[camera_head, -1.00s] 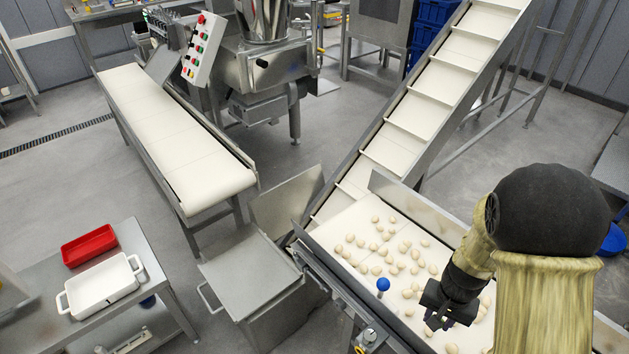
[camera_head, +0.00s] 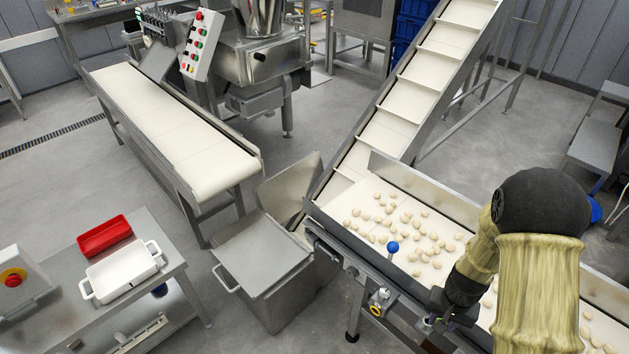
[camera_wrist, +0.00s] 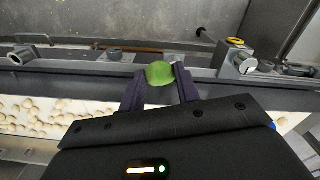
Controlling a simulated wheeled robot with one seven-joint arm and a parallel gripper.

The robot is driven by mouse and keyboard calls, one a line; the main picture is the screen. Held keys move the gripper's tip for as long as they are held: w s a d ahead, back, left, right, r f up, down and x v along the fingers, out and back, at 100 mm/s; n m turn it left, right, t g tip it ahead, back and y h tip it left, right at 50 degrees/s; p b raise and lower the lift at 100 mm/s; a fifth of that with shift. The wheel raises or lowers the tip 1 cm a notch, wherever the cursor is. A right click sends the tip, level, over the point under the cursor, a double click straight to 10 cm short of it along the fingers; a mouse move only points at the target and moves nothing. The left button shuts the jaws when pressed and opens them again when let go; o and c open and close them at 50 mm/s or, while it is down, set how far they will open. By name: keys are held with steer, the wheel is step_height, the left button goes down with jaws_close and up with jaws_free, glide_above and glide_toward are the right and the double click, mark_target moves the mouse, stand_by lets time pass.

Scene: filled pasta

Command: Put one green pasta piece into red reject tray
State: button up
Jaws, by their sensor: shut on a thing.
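In the wrist view, a green pasta piece (camera_wrist: 160,74) sits between the fingertips of my gripper (camera_wrist: 160,82), which is shut on it. In the head view, my gripper (camera_head: 446,309) is above the near side rail of the belt conveyor; the green piece cannot be made out there. The red reject tray (camera_head: 104,236) lies at the left of the head view on a steel table, behind a white dish. It is far to the left of my gripper and looks empty.
Pale pasta pieces (camera_head: 420,240) are spread over the white belt. A steel bin with a lid (camera_head: 262,258) stands between the conveyor and the steel table (camera_head: 180,262). The white dish (camera_head: 122,270) has raised handles.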

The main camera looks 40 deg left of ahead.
steer(key=d+f+m+p, duration=0.1)
steer(key=d+f+p, duration=0.1)
steer(key=d+f, duration=1.2)
step_height(320, 180, down, 3)
steer(key=shift+s+d+r+m+p, duration=0.2)
steer(key=shift+s+d+m+p, duration=0.15)
steer(key=shift+m, duration=0.05)
steer(key=shift+a, duration=0.1)
